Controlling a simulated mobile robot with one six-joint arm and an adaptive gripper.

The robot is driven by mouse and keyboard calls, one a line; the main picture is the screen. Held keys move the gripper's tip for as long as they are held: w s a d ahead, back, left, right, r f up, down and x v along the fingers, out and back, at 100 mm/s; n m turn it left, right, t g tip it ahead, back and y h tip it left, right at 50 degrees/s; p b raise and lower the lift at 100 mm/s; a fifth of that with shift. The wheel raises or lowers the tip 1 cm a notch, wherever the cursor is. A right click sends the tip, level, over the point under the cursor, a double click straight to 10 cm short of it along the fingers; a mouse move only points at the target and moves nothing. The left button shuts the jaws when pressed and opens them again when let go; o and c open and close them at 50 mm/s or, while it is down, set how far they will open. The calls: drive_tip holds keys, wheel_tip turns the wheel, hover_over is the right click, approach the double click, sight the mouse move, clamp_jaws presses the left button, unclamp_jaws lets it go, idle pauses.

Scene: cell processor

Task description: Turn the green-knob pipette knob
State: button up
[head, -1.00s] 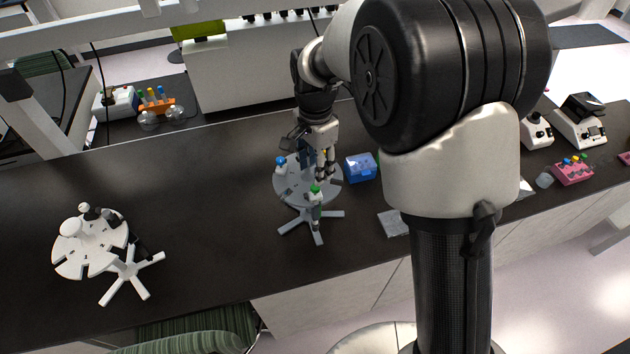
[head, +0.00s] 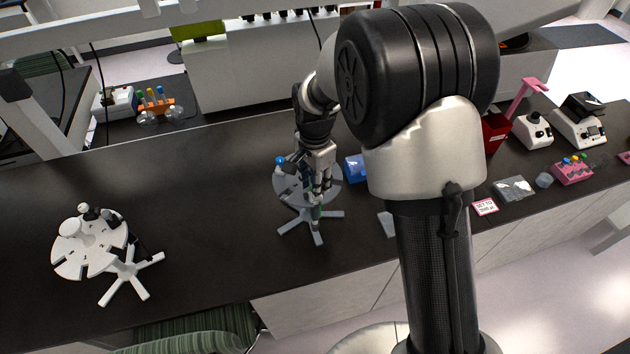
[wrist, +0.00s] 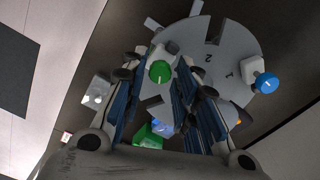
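The green-knob pipette (head: 316,212) hangs at the near side of the grey round stand (head: 287,188). Its green knob (wrist: 160,72) shows between my fingers in the wrist view. My gripper (head: 318,186) is right over this pipette in the head view and hides its knob there. In the wrist view my gripper (wrist: 158,82) is open, with a finger on each side of the knob and gaps between. A blue-knob pipette (wrist: 266,82) sits on the same stand, and its blue knob also shows in the head view (head: 281,160).
A white round stand (head: 75,255) with a dark pipette is at the left of the dark bench. A blue box (head: 354,168) is close right of the grey stand, partly behind my arm. A pink rack (head: 572,172) is at the far right. The bench between the stands is clear.

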clamp_jaws()
drive_tip(key=shift+n, duration=0.4)
drive_tip(key=n+b, duration=0.1)
drive_tip(key=n, duration=0.3)
drive_tip(key=shift+n, duration=0.4)
drive_tip(key=n, duration=0.6)
drive_tip(key=shift+b, duration=0.3)
drive_tip(key=shift+o, duration=2)
unclamp_jaws()
